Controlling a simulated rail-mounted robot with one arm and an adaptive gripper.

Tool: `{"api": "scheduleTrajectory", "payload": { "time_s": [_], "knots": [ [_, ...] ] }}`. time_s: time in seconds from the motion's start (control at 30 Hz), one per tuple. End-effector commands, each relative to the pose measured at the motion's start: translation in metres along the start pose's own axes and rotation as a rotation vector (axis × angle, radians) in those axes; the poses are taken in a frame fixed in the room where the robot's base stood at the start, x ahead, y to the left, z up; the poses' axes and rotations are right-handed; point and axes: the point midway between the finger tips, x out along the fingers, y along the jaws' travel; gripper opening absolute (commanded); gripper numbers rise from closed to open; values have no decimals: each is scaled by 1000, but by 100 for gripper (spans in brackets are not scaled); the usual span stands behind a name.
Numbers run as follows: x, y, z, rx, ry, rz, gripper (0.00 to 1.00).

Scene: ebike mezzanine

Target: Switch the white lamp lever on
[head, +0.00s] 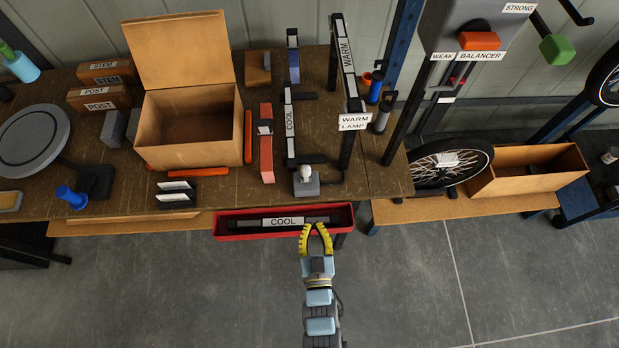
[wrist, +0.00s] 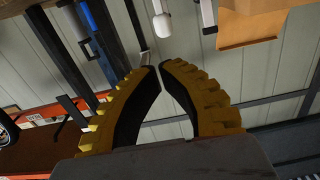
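The white lamp lever (head: 306,171) is a rounded white knob on a small grey box (head: 306,187) at the bench's front edge, below the WARM LAMP sign (head: 354,122). Whether the lever is on or off is hard to tell. A white rounded knob (wrist: 162,27), which looks like the lever, shows at the top of the wrist view, beyond my fingertips and apart from them. My gripper (head: 314,226) is in front of the bench, below the lever in the head view, over the red tray's front edge. Its yellow curved fingers (wrist: 158,68) nearly meet at the tips, with nothing between them.
A red tray (head: 230,237) holding a COOL bar (head: 283,222) lies along the bench front. Upright lamp frames labelled COOL (head: 289,122) and WARM (head: 346,55) stand behind the lever. An open wooden box (head: 190,150) is to the left, a wheel (head: 450,163) to the right.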

Motion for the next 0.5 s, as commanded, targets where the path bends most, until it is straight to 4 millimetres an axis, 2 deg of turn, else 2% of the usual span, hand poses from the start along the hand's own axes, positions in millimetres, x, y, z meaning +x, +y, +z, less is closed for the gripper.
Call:
{"api": "scheduleTrajectory", "payload": {
  "time_s": [0.27, 0.5],
  "knots": [
    [7, 0, -1, 0, 3, 0, 0],
    [31, 0, -3, 1, 5, 0, 0]
  ]
}}
